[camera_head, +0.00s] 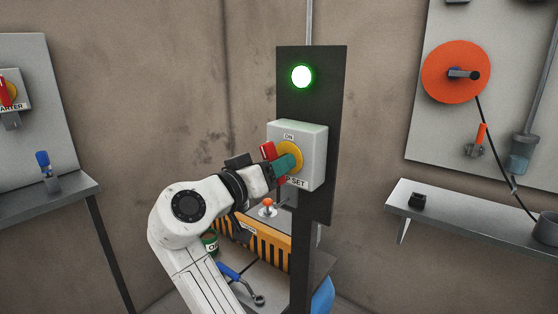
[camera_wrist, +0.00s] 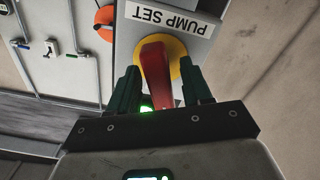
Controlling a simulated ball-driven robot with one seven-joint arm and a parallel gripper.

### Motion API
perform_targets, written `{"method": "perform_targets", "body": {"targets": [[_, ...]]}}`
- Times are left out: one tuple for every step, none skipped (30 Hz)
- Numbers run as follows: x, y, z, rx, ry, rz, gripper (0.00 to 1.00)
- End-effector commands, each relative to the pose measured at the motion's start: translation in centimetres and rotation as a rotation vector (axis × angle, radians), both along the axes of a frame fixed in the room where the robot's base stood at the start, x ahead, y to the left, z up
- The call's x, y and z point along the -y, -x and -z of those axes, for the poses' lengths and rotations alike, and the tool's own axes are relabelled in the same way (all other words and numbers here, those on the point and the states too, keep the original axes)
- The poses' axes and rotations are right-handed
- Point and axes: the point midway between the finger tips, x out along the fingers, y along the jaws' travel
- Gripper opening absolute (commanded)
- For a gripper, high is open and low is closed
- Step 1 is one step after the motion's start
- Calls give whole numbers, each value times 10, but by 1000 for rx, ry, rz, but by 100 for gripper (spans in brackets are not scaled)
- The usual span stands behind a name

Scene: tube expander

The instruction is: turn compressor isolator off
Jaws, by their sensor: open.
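The isolator is a grey box (camera_head: 312,150) on a dark upright panel, with a yellow disc (camera_head: 292,152) and a red handle (camera_head: 267,150). Its top label reads ON; the lower label (camera_wrist: 168,17), upside down in the wrist view, reads PUMP SET. I see no compressor label. My gripper (camera_head: 286,164) is at the front of the box and hides part of the disc and handle. In the wrist view, the open green fingers (camera_wrist: 160,82) stand on either side of the red handle (camera_wrist: 157,75), with gaps visible. The handle's exact angle is hard to tell.
A green lamp (camera_head: 301,76) glows above the box. Below are a yellow-black striped unit (camera_head: 262,245) and an orange-topped lever (camera_head: 268,204). A starter switch (camera_head: 10,90) is at left; an orange disc (camera_head: 456,72) and shelf (camera_head: 470,215) are at right.

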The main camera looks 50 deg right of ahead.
Motion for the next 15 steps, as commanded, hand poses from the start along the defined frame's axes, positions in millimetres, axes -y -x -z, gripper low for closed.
{"method": "perform_targets", "body": {"targets": [[6,0,-1,-1,0,1,49],[9,0,-1,-1,0,2,49],[12,0,0,-1,0,2,49],[13,0,0,-1,0,2,49],[15,0,0,-1,0,1,49],[16,0,0,-1,0,1,49],[17,0,0,-1,0,0,49],[17,-1,0,-1,0,0,49],[17,-1,0,-1,0,0,49],[17,-1,0,0,0,0,49],[17,-1,0,0,0,-1,49],[17,-1,0,0,0,0,49],[17,-1,0,0,0,-1,49],[17,-1,0,0,0,0,49],[17,-1,0,0,0,0,48]]}}
